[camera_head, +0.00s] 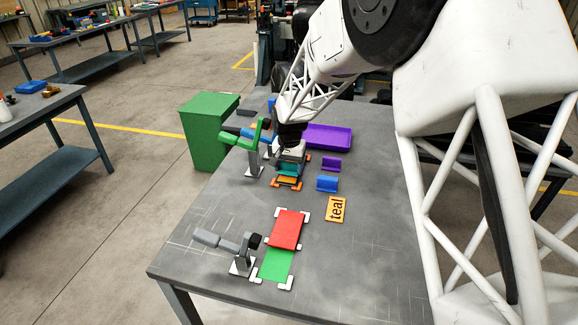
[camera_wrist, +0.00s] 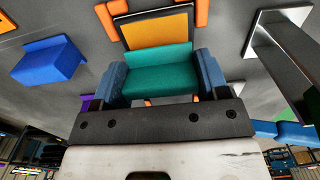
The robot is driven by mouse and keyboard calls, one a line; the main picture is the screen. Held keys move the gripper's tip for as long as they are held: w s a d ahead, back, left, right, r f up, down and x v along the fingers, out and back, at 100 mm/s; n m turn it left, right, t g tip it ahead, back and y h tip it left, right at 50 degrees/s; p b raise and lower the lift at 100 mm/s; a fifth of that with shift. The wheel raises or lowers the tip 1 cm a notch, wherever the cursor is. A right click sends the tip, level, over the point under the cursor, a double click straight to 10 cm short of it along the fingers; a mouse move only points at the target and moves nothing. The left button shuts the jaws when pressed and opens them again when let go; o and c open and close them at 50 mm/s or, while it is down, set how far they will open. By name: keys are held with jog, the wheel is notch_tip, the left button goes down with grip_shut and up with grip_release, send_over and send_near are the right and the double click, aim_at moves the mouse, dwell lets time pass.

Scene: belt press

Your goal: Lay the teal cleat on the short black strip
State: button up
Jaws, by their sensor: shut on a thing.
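My gripper (camera_head: 290,157) is over the table among orange corner brackets. In the wrist view its two blue-grey fingers (camera_wrist: 159,74) are shut on the teal cleat (camera_wrist: 160,72), one at each end. The teal cleat (camera_head: 288,169) also shows just below the gripper in the head view. An orange plate (camera_wrist: 157,30) lies past the cleat, with a black strip (camera_wrist: 152,9) showing as a dark edge around it. Most of the black is hidden by the orange plate. I cannot tell whether the cleat touches anything below.
A blue cleat (camera_head: 327,184), purple cleat (camera_head: 331,164) and purple tray (camera_head: 328,137) stand to the right. A green-handled clamp (camera_head: 246,142) stands close on the left. A red plate (camera_head: 287,229), green sheet (camera_head: 275,265) and grey clamp (camera_head: 241,262) are nearer. A "teal" card (camera_head: 337,209) lies flat.

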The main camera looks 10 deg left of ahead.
jog(key=shift+f, duration=0.6)
dwell(0.6)
jog(key=o, duration=1)
jog(key=shift+r, duration=0.1)
jog(key=shift+r, duration=3.8)
